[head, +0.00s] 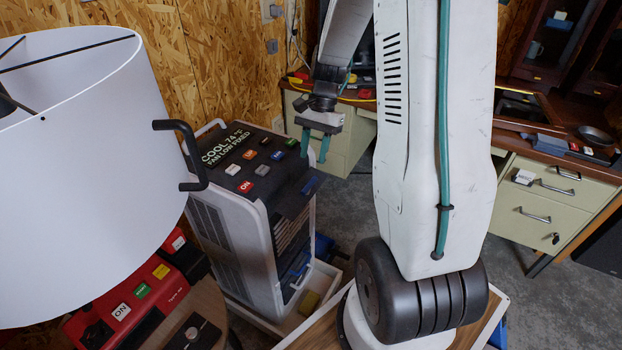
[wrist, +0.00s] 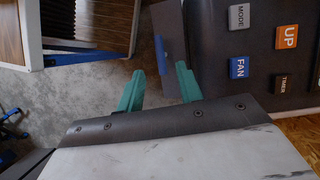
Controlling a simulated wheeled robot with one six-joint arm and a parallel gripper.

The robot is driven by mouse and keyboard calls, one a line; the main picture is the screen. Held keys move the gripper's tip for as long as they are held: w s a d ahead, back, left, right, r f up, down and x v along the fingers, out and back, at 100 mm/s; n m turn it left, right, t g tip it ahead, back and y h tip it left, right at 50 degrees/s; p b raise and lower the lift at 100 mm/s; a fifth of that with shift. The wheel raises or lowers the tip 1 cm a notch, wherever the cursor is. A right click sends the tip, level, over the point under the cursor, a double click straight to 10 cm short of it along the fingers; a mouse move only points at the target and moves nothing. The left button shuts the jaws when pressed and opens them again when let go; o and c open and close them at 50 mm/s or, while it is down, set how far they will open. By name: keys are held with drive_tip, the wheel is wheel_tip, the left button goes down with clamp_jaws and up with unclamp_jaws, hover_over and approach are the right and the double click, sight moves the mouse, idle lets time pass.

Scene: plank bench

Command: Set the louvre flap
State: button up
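The cooler unit (head: 238,262) is a white box with a dark top panel, reading "COOL 74°F FAN LOW FIXED". At its front upper edge is the dark louvre flap (head: 297,200) with a blue strip (head: 311,185). In the wrist view the flap (wrist: 174,20) is a grey plate, and its blue strip (wrist: 162,58) appears between my teal fingers. My gripper (head: 315,156) is open and empty, fingers pointing down, above the flap's front edge in the head view. The fingers (wrist: 160,72) look apart from the strip; the exact gap is unclear.
Buttons including FAN (wrist: 239,67) and UP (wrist: 287,37) lie beside the flap. A black handle (head: 188,155) and a white lampshade (head: 85,170) stand at the left. A red box (head: 120,305) is below the shade. Desks with drawers (head: 545,200) stand behind.

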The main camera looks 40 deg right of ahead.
sight(310, 182)
drive_tip(key=shift+w+d+f+m, duration=0.1)
drive_tip(key=shift+d+f+m, duration=0.25)
drive_tip(key=shift+f, duration=0.25)
drive_tip(key=shift+d+f, duration=0.1)
drive_tip(key=shift+f, duration=0.25)
drive_tip(key=x, duration=0.7)
drive_tip(key=shift+f, duration=0.15)
clamp_jaws()
